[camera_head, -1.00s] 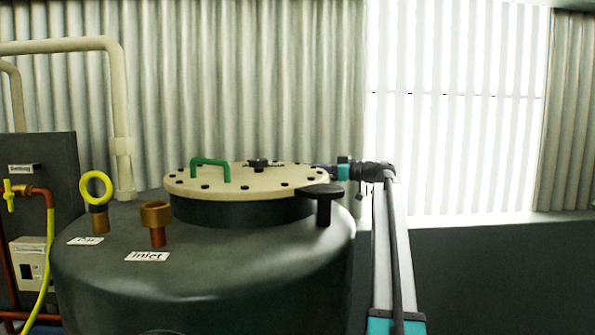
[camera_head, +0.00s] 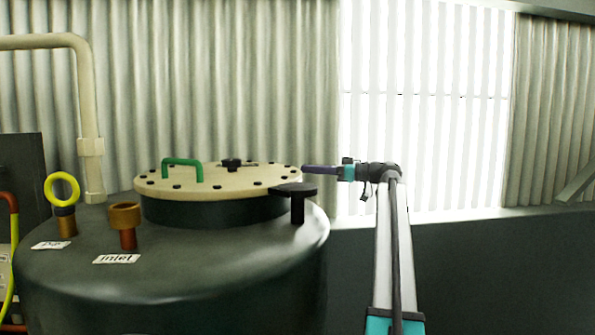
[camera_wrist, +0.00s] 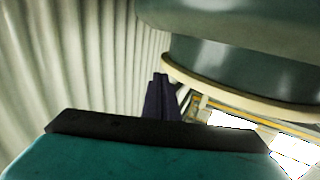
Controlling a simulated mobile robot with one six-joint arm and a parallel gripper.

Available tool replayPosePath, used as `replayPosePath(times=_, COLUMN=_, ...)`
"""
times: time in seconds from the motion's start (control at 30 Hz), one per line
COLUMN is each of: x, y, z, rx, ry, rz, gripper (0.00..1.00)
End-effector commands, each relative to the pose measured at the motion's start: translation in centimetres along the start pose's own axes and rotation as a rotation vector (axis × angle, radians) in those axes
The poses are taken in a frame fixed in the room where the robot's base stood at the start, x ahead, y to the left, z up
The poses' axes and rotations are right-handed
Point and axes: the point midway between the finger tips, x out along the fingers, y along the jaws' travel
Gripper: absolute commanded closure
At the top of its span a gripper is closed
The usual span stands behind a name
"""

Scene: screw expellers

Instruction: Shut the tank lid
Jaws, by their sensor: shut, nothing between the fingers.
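The tank lid (camera_head: 220,182) is a cream disc with black bolts around its rim and a green handle (camera_head: 182,163). It lies flat on the dark collar (camera_head: 205,211) of the grey-green tank (camera_head: 170,270). My gripper (camera_head: 306,168) is shut and empty, pointing left at the lid's right-hand edge in the head view. Whether its tips touch the rim or stand just clear of it, I cannot tell. In the wrist view, the dark fingers (camera_wrist: 160,78) are beside the cream lid rim (camera_wrist: 250,103), and the tank appears upside down above them.
A black flat-topped post (camera_head: 297,204) stands at the lid's right front. A copper inlet fitting (camera_head: 126,222) and a yellow ring valve (camera_head: 62,189) are on the tank's left shoulder. A cream pipe (camera_head: 87,120) rises behind. The space right of my arm looks clear.

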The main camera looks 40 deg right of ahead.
Motion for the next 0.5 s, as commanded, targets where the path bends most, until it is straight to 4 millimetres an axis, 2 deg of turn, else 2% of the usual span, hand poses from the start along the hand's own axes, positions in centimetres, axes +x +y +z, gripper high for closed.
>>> replayPosePath(times=0.1, x=-1.9, y=0.1, z=0.0, rx=0.000, ry=0.001, rz=0.002, gripper=1.00)
replayPosePath(times=0.23, x=-3.2, y=0.1, z=0.0, rx=0.000, ry=0.001, rz=0.001, gripper=1.00)
replayPosePath(times=0.5, x=-4.2, y=0.0, z=0.0, rx=0.000, ry=0.000, rz=0.000, gripper=1.00)
